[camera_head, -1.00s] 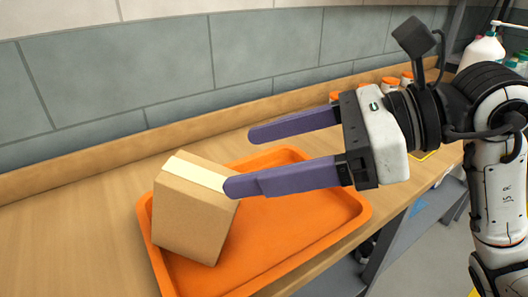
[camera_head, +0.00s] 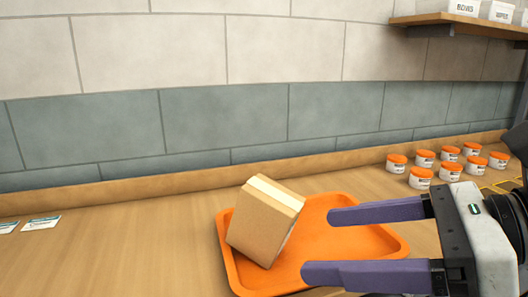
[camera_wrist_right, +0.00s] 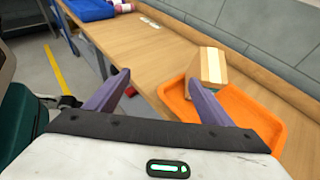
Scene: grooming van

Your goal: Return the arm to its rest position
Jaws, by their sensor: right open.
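A brown cardboard box (camera_head: 262,228) with a pale tape strip sits tilted on the orange tray (camera_head: 342,240) on the wooden counter. The box (camera_wrist_right: 207,68) and tray (camera_wrist_right: 262,112) also show in the right wrist view, beyond the fingers. My right gripper (camera_head: 317,244) is open and empty, its two purple fingers apart over the right part of the tray. The fingertips stand clear of the box, to its right in the head view. The fingers (camera_wrist_right: 160,82) also show spread in the right wrist view. My left gripper is not in view.
Several white jars with orange lids (camera_head: 448,160) stand on the counter at the right. A shelf (camera_head: 470,27) with white bins hangs above. Cards (camera_head: 40,223) lie at the far left. A blue container (camera_wrist_right: 88,9) shows in the wrist view.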

